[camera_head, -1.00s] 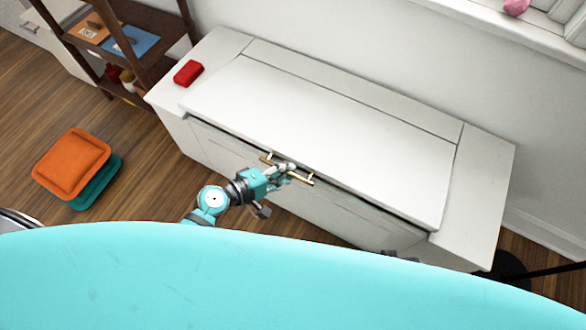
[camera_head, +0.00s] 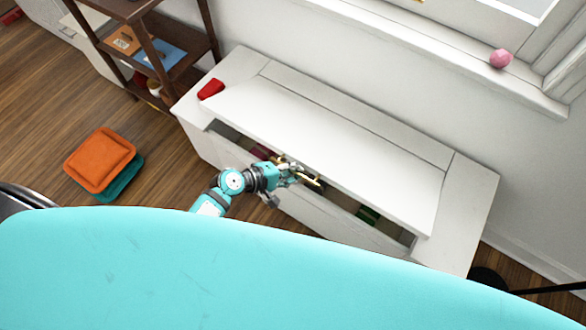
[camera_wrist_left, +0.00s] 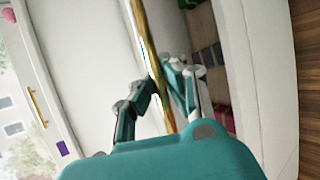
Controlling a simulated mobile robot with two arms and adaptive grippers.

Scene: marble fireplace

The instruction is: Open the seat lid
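The white seat lid (camera_head: 340,130) of the bench (camera_head: 468,205) is partly raised at its front edge. A dark gap shows under that edge, with a green item (camera_head: 367,214) and a dark red item (camera_head: 262,151) inside. The gold handle (camera_head: 313,182) sits on the lid's front edge. My left gripper (camera_head: 292,173) is at the handle, its fingers closed around the bar. The left wrist view shows the gold bar (camera_wrist_left: 146,40) running between the fingers (camera_wrist_left: 163,100), with the open gap to its right. My right gripper is not in view.
A red object (camera_head: 211,89) lies on the bench's left end. A dark wooden shelf (camera_head: 186,65) stands at the left, with orange and teal cushions (camera_head: 100,160) on the floor. A pink ball (camera_head: 500,58) rests on the windowsill behind. The lid's top is clear.

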